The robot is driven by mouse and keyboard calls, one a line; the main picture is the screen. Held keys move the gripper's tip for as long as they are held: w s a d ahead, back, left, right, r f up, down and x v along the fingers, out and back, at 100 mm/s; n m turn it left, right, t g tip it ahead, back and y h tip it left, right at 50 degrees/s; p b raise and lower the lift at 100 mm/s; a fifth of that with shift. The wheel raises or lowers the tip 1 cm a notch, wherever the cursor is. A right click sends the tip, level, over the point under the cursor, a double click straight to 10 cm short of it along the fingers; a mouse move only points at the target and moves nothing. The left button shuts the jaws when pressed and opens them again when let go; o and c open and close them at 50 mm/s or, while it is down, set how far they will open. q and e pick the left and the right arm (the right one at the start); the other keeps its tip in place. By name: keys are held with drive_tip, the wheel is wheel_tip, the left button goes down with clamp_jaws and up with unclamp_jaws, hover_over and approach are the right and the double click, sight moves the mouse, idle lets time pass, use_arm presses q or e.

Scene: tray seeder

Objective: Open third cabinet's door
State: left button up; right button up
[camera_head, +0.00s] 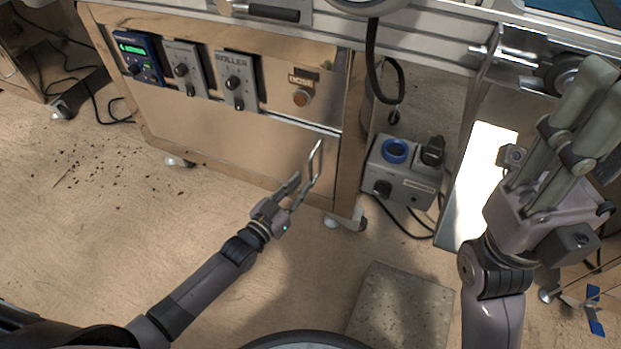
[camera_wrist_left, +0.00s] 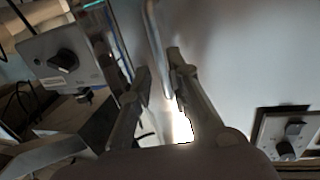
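A metal cabinet door (camera_head: 230,145) sits below a row of control panels and looks closed. Its upright bar handle (camera_head: 317,155) is near the door's right edge. My left gripper (camera_head: 305,182) is at the handle's lower part. In the left wrist view the handle (camera_wrist_left: 155,45) runs between the two fingers of the left gripper (camera_wrist_left: 158,65), with gaps visible, so it is open around the bar. Whether either finger touches the bar is unclear. My right gripper (camera_head: 606,92) is raised at the right, empty, its fingers apart.
A grey control box (camera_head: 405,185) with a blue ring stands right of the cabinet, with hanging cables. The floor (camera_head: 130,220) in front of the cabinet is mostly clear, with dark specks at left.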

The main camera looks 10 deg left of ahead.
sight(309, 176)
use_arm(q)
drive_tip(key=b+x, duration=0.1)
drive_tip(key=x, duration=0.4)
drive_tip(key=shift+w+b, duration=0.15)
drive_tip(key=shift+b, duration=0.2)
drive_tip(key=shift+c, duration=0.5)
clamp_jaws()
